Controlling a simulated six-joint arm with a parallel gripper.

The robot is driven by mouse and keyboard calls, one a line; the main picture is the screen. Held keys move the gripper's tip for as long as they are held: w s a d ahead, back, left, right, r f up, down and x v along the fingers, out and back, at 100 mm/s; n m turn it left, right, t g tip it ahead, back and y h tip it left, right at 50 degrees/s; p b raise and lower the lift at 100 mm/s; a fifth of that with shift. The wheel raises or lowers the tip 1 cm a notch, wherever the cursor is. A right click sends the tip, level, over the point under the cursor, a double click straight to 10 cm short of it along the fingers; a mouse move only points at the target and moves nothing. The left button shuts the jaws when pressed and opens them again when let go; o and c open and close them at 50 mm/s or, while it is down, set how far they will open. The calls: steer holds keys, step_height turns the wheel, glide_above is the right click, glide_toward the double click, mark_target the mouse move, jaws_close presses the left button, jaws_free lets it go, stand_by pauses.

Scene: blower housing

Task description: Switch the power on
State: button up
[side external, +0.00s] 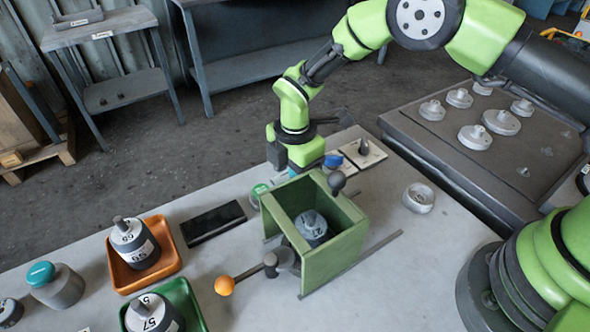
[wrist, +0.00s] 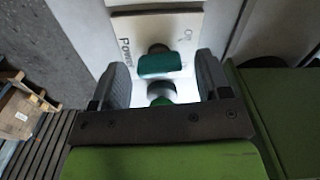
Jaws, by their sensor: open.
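In the wrist view, a pale plate (wrist: 188,28) carries the word "Power" and a second label that is partly cut off. A dark green, block-like switch part (wrist: 160,66) stands on it, with a dark rounded piece behind. Another green part (wrist: 162,101) shows nearer to me. My gripper (wrist: 165,85) is open, with one finger on each side of these parts and gaps visible between. In the side view, my gripper (side external: 306,164) is low behind the green housing (side external: 335,250), which hides its fingertips. The switch between the fingers cannot be made out there.
A pale plate with a dark lever (side external: 363,148) and a blue knob (side external: 333,161) are right of my gripper. The housing holds a grey weight (side external: 312,226). An orange-ball lever (side external: 225,286), a black slab (side external: 213,222) and an orange tray (side external: 169,261) are left.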

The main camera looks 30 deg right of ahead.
steer(key=c, duration=0.9)
steer(key=shift+m, duration=0.3)
steer(key=m, duration=0.4)
steer(key=shift+w, duration=0.1)
steer(key=shift+m, duration=1.9)
steer(key=shift+w, duration=0.1)
steer(key=o, duration=0.9)
